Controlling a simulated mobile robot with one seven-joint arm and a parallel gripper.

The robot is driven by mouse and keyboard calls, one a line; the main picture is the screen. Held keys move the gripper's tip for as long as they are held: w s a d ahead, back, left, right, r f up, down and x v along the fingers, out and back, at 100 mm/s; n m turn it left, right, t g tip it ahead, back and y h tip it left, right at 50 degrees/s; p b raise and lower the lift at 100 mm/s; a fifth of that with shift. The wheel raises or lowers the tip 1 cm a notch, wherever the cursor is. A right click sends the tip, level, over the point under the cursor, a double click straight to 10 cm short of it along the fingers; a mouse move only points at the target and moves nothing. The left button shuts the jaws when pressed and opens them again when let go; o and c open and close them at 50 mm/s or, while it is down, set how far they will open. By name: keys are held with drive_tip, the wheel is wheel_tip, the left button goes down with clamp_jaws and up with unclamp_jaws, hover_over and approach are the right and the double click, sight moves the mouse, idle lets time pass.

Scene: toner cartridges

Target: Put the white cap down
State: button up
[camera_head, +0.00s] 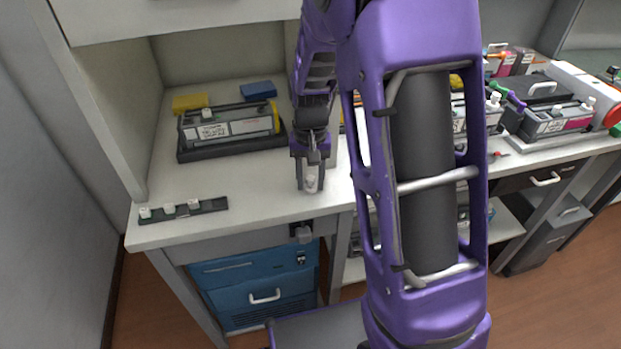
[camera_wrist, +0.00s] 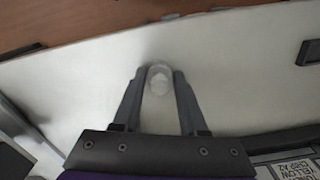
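The white cap (camera_head: 311,184) is between the fingertips of my gripper (camera_head: 311,187), close to the front edge of the counter. The wrist view shows the cap (camera_wrist: 159,80) from above, with the two fingers of my gripper (camera_wrist: 160,84) closed in on either side of it. I cannot tell whether its underside touches the counter.
The white counter (camera_head: 255,190) is clear around my gripper. A dark strip (camera_head: 214,205) with 3 white caps lies front left. A toner cartridge (camera_head: 212,130) sits in a black tray (camera_head: 207,153) behind, with yellow (camera_head: 190,102) and blue (camera_head: 258,90) blocks beyond.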

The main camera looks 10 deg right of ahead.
sight(311, 179)
drive_tip(key=o, duration=0.3)
drive_tip(key=shift+r, duration=0.1)
wheel_tip(311, 179, up, 12)
drive_tip(key=shift+r+p, duration=0.1)
drive_tip(key=shift+p, duration=0.95)
